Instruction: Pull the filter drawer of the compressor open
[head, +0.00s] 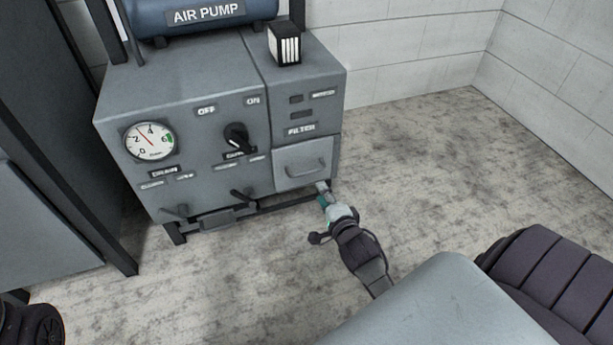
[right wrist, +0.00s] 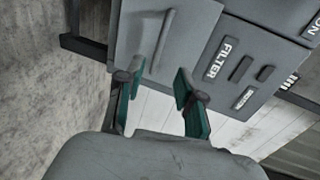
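The compressor (head: 205,135) is a grey cabinet with a blue air pump tank (head: 200,14) on top. Its filter drawer (head: 290,176) is a light grey front at the lower right, under the FILTER label (head: 301,130). The front looks closed or nearly so. The drawer handle (head: 320,168) is a grey bar; it also shows in the right wrist view (right wrist: 164,40). My right gripper (head: 323,190) is just in front of the drawer's lower right corner. In the right wrist view its fingers (right wrist: 159,82) are apart, with the handle ahead between their lines and nothing held. My left gripper does not show.
A pressure gauge (head: 148,140), a black knob (head: 237,137) and small levers (head: 243,195) are on the cabinet front. A black and white filter block (head: 284,44) stands on top. A dark cabinet (head: 45,215) stands left. The floor (head: 430,160) to the right is clear.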

